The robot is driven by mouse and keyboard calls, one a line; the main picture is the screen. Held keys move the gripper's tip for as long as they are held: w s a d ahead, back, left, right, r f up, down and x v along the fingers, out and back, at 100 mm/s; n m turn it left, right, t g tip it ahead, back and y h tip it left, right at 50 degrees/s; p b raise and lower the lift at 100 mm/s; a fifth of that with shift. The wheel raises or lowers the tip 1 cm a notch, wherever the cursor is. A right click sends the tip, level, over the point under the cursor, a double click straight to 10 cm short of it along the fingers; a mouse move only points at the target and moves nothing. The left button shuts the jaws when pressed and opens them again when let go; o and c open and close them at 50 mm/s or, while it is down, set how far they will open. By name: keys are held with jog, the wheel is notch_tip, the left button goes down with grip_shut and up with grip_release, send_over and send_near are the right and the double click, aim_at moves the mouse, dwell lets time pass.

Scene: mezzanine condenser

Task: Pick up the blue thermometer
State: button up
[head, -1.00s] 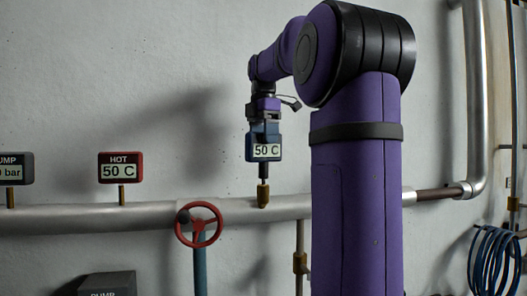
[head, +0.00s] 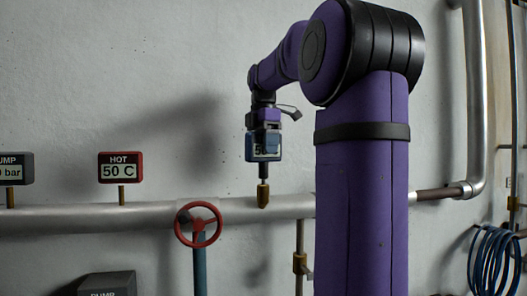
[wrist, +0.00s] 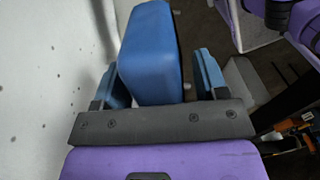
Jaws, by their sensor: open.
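The blue thermometer (head: 252,152) stands upright on a dark stem in a brass fitting (head: 263,195) on the wall pipe. Its display is partly hidden by my gripper (head: 265,143), which points down over it from above. In the wrist view, the thermometer's blue housing (wrist: 152,50) lies between the two blue fingers of my gripper (wrist: 160,76). The fingers are open, one on each side. A narrow gap shows on the right side; contact on the left is hard to tell.
A red-framed HOT gauge (head: 120,167) reading 50 C stands on the pipe (head: 100,216) to the left. A dark pump gauge (head: 14,168) is at the far left. A red handwheel (head: 199,224) sits just below left. Blue hose (head: 492,262) hangs at right.

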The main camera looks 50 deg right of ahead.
jog(key=c, duration=1.2)
